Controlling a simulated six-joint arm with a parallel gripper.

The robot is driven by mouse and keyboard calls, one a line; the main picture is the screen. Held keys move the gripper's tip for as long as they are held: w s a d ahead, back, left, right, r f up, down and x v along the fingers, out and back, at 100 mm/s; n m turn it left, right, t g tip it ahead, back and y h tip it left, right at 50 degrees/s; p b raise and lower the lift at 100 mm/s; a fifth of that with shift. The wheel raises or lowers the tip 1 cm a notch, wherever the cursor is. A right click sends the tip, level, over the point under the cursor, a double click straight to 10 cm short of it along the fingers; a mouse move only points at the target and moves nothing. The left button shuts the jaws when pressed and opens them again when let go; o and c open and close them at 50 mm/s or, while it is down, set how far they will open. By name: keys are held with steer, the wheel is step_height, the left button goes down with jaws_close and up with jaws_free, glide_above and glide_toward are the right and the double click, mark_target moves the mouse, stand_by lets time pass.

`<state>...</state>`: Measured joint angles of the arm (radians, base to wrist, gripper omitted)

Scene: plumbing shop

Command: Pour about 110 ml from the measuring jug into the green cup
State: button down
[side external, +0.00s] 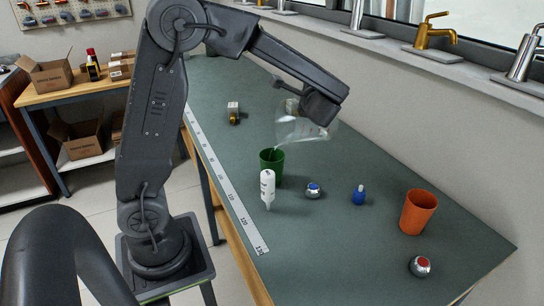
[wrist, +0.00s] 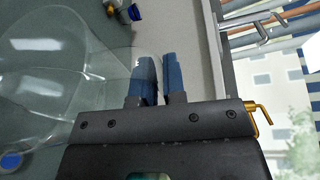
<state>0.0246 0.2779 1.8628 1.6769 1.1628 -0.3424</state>
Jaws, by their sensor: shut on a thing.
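The clear measuring jug (side external: 297,131) is tilted in the air, its lip down to the left above the green cup (side external: 279,170). A thin pale streak shows between the lip and the cup's mouth; it looks like liquid running. The green cup stands upright on the bench, and the level inside it cannot be seen. My gripper (side external: 313,112) is shut on the jug at its upper right side. In the wrist view the blue fingers of my gripper (wrist: 160,78) are close together beside the see-through jug (wrist: 60,75). The level in the jug is unclear.
A brass-and-white fitting (side external: 233,113) sits behind.

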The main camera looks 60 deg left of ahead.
steer(key=shift+s, duration=0.1)
steer(key=w+f+m, duration=0.1)
steer(key=w+f, duration=0.1)
steer(key=w, duration=0.1)
steer(key=w+f+m+g, duration=0.1)
steer(key=w, duration=0.1)
steer(key=shift+d+f+m+h, duration=0.1)
steer(key=shift+m+h, duration=0.2)
steer(key=shift+w+f+m, duration=0.3)
steer(key=shift+w+f, duration=0.15)
steer(key=shift+w+f+m+g, duration=0.25)
steer(key=shift+f+m+g, duration=0.05)
steer(key=shift+f+g, duration=0.1)
stand_by(1.0)
steer(key=shift+w+f, duration=0.2)
steer(key=shift+f, duration=0.1)
steer(key=w+f+m+g, duration=0.4)
steer(key=w+f+m, duration=0.3)
steer(key=w+f, duration=0.2)
steer(key=shift+d+f+g+h, duration=0.3)
steer(key=shift+f+g+h, duration=0.1)
steer(key=shift+f, duration=0.55)
steer(key=shift+w, duration=0.1)
